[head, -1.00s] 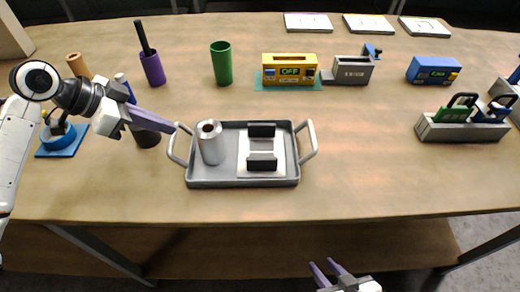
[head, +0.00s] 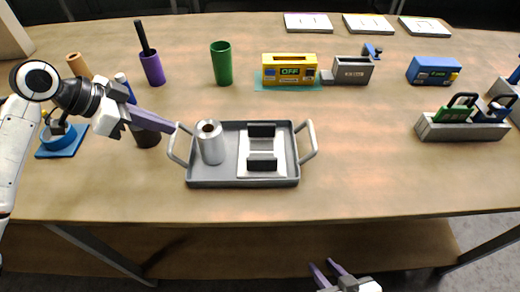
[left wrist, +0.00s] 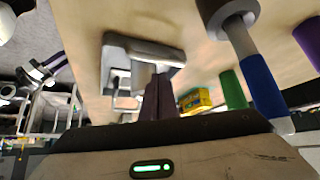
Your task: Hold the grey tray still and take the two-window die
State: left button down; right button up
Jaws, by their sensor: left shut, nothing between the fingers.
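The grey tray (head: 215,183) lies on the table with a handle at each end. It holds a grey cylinder (head: 211,146) and a white plate (head: 247,160) with two black-topped blocks. My left gripper (head: 172,128) is shut and empty, its fingertips at the tray's left handle; I cannot tell if they touch it. In the left wrist view its fingers (left wrist: 158,98) point at the tray (left wrist: 145,48). My right gripper (head: 325,272) is open and empty, below the table's front edge. A green die (head: 453,114) and a blue die (head: 489,113) have black handles; their windows are not readable.
The dies stand in a grey rack (head: 462,132) at the right. A yellow box (head: 290,67) marked OFF, a grey holder (head: 351,71), a blue box (head: 432,70) and a green cup (head: 221,64) stand behind the tray.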

pick_arm(q)
jog(key=shift+f+b, duration=0.4)
jog(key=shift+f, duration=0.45)
jog(key=shift+s+f, duration=0.2)
jog(key=shift+f, duration=0.05)
dwell(1.3)
